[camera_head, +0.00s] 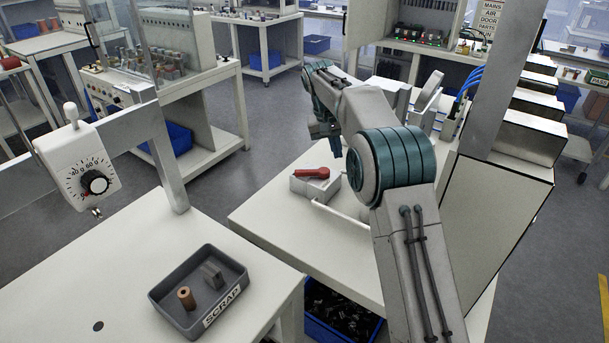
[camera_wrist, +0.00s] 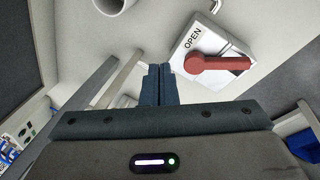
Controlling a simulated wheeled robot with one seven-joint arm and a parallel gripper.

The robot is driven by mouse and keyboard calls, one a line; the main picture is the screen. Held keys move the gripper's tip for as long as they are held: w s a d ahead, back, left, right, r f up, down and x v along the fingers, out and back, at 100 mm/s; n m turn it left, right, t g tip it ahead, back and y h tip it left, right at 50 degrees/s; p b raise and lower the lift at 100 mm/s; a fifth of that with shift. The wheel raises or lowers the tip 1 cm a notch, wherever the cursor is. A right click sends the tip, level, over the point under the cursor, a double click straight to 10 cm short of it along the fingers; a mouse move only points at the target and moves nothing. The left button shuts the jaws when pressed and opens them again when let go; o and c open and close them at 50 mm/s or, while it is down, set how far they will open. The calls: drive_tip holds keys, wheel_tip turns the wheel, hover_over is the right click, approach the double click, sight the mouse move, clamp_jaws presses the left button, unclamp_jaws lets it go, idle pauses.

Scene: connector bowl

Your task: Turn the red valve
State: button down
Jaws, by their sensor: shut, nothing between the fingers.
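The red valve (camera_head: 312,173) is a red lever on a pale block (camera_head: 316,187) on the white table, left of my arm in the head view. In the wrist view the red lever (camera_wrist: 217,64) lies across the block, pointing right from its round hub. The block (camera_wrist: 190,40) bears the word OPEN. My gripper (camera_wrist: 160,70) is shut and empty, its two fingers together. In the wrist view the fingertips show to the left of the lever's hub, apart from it in the picture.
A white rail (camera_head: 338,218) runs along the table beside the valve block. A grey SCRAP tray (camera_head: 158,293) with small parts stands on the nearer left table. A grey upright post (camera_head: 500,75) and cabinet are right of my arm. The table (camera_head: 262,212) left of the block is clear.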

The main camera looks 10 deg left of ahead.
sight(312, 173)
drive_tip(key=s+a+m+t+y+b, duration=0.1)
drive_tip(key=s+a+m+y+b, duration=0.2)
drive_tip(key=m, duration=1.5)
drive_tip(key=s+a+m+t+b, duration=0.1)
drive_tip(key=s+a+m, duration=0.25)
drive_tip(key=m, duration=1.35)
drive_tip(key=x, duration=0.6)
drive_tip(key=a+x, duration=0.1)
drive_tip(key=x, duration=0.2)
drive_tip(key=shift+a+f, duration=0.1)
drive_tip(key=shift+f, duration=0.05)
drive_tip(key=shift+w+a+f, duration=0.1)
drive_tip(key=shift+w+a, duration=0.05)
drive_tip(key=shift+w, duration=0.4)
drive_tip(key=shift+w+a+f, duration=0.1)
drive_tip(key=shift+w, duration=0.4)
drive_tip(key=shift+w+a+p, duration=0.15)
drive_tip(key=shift+w+p, duration=0.25)
drive_tip(key=shift+w, duration=0.6)
